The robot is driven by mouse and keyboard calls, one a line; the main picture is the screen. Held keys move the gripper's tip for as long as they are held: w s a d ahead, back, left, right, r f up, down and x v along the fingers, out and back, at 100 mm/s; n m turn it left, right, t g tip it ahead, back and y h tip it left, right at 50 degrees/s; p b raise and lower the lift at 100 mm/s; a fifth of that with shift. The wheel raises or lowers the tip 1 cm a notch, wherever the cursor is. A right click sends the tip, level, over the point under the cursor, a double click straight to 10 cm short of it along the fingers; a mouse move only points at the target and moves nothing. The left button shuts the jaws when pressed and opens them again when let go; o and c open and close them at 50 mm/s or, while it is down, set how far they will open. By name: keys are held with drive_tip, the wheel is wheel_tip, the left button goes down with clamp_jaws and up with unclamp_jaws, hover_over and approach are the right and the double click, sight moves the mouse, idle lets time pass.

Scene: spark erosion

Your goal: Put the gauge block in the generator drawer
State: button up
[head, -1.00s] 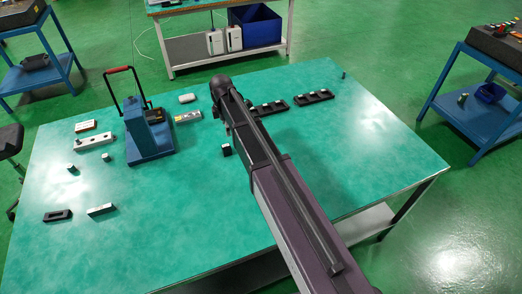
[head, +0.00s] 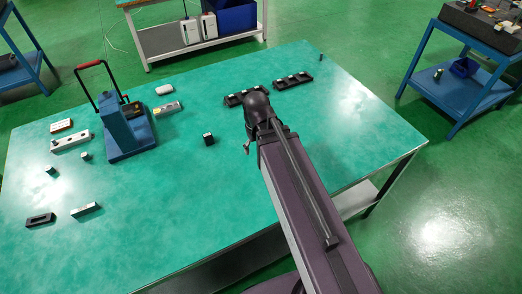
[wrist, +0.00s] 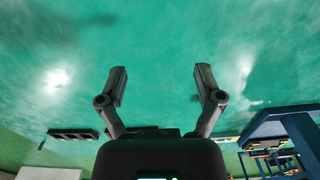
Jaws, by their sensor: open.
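My gripper (wrist: 161,82) is open and empty in the wrist view, with its two fingers apart over bare green table. In the head view my arm hides most of it. A small silver rectangular block (head: 85,209) lies at the table's front left; it may be the gauge block, but I cannot tell for sure. A small dark block with a pale top (head: 209,139) stands mid-table, left of my arm's end. A blue unit with a red-handled frame (head: 122,130) stands at the left of the table. I cannot make out the generator drawer.
The green table (head: 180,220) is clear at its front middle. A black slotted piece (head: 40,219), a silver bar (head: 70,141) and small cylinders lie at left. Black holders (head: 290,91) are behind my arm's end. A blue trolley (head: 455,90) stands at right.

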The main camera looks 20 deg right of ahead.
drive_tip(key=shift+s+d+m, duration=0.25)
drive_tip(key=shift+s+m, duration=0.15)
drive_tip(key=shift+s, duration=0.1)
drive_tip(key=shift+s+d+m, duration=0.2)
drive_tip(key=shift+s+m, duration=0.2)
drive_tip(key=shift+s, duration=0.05)
drive_tip(key=shift+o, duration=0.4)
drive_tip(key=w+a+n+t, duration=0.1)
drive_tip(key=w+a+n, duration=0.1)
drive_tip(key=w+a, duration=1.4)
drive_tip(key=w, duration=0.4)
drive_tip(key=shift+w+r+t+p, duration=0.3)
drive_tip(key=shift+w+r+t, duration=0.1)
